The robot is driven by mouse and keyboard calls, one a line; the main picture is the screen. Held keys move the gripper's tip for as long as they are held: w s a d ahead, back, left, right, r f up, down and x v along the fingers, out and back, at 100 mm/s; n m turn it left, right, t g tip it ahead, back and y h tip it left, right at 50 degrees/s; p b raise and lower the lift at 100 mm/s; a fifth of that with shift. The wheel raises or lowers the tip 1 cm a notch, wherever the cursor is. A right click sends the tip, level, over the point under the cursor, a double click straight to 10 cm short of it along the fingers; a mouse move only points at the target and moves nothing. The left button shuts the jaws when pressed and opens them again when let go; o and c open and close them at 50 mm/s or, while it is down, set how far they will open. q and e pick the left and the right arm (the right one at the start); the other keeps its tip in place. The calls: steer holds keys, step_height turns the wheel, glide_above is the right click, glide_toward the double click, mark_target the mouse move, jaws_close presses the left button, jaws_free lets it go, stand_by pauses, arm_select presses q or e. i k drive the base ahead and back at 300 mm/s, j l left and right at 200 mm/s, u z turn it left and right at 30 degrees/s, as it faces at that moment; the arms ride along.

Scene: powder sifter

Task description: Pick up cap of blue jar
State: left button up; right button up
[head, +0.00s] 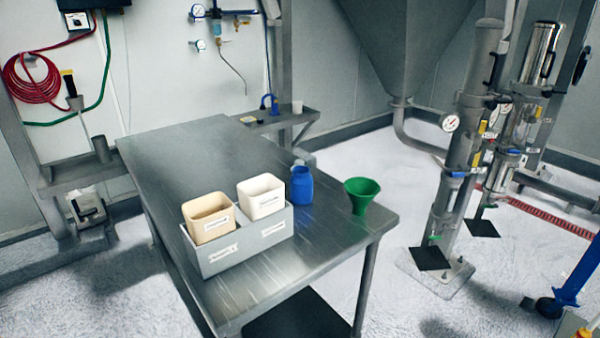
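The blue jar (301,190) stands upright on the metal table (180,160), near its right edge. Its narrower blue top (301,171) is at the upper end of the jar; the view is too small to show a seam between cap and jar. A small pale grey shape shows just behind the top, and I cannot tell what it is. Neither of my grippers is in view.
A grey box (240,252) holding a tan bin (208,226) and a white bin (262,204) stands left of the jar. The table's far left part is clear. Steel pipework (462,150) stands beyond the table's right side.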

mark_target(298, 162)
steer(key=u, duration=0.45)
steer(key=i+l+u, duration=0.15)
steer(key=l+u, duration=0.15)
steer(key=l, duration=0.2)
steer(key=i+l+u, duration=0.15)
steer(key=l+u, duration=0.15)
steer(key=l, duration=0.2)
steer(key=l+u, duration=0.3)
steer(key=l, duration=0.25)
